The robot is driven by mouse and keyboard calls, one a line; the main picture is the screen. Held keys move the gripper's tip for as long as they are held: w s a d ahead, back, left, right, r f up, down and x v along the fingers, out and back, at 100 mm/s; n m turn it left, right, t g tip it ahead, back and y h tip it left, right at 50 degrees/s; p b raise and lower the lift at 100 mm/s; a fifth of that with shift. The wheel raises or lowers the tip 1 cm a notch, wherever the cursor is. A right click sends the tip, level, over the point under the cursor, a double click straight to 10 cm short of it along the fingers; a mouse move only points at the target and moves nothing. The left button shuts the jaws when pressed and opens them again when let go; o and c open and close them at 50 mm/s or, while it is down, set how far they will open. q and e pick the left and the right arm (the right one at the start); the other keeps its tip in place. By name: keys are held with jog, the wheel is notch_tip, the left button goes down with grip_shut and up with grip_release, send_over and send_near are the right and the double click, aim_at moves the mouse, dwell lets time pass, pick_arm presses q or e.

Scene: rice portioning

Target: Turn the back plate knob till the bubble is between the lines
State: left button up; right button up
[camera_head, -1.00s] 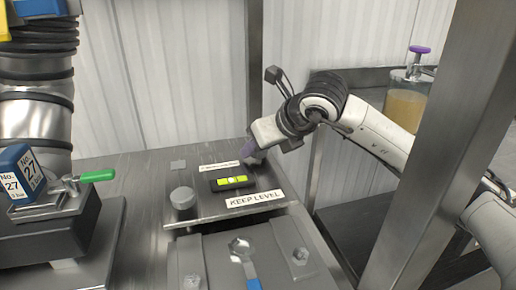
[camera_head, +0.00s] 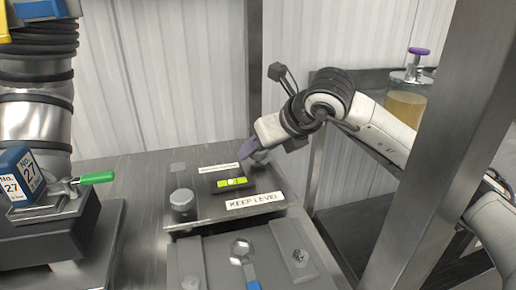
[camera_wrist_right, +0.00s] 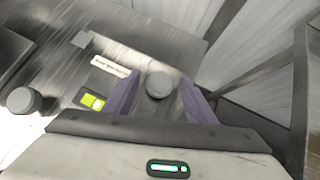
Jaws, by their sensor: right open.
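The back plate knob (camera_wrist_right: 159,85) is a grey round knob at the back right of the metal plate (camera_head: 207,208). In the head view it is partly hidden behind my right gripper (camera_head: 250,152). In the right wrist view the open purple fingers (camera_wrist_right: 159,98) stand on either side of the knob, with a gap visible on both sides. The level (camera_head: 232,183) has a yellow-green vial in a dark housing; it also shows in the right wrist view (camera_wrist_right: 93,101). A pale bubble shows near the vial's middle in the head view, but its lines are too small to read. My left gripper is out of view.
A second grey knob (camera_head: 182,200) stands at the plate's left. A "KEEP LEVEL" label (camera_head: 255,200) lies in front of the level. A metal post (camera_head: 425,150) rises at the right, before a shelf with a purple-topped container (camera_head: 405,103). A green-handled clamp (camera_head: 97,178) is at left.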

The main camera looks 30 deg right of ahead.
jog(key=v, duration=0.8)
jog(key=shift+s+r, duration=0.25)
jog(key=shift+r, duration=0.1)
jog(key=x, duration=1)
jog(key=shift+w+f, duration=0.15)
jog(key=shift+f, duration=0.1)
jog(key=shift+n, duration=0.3)
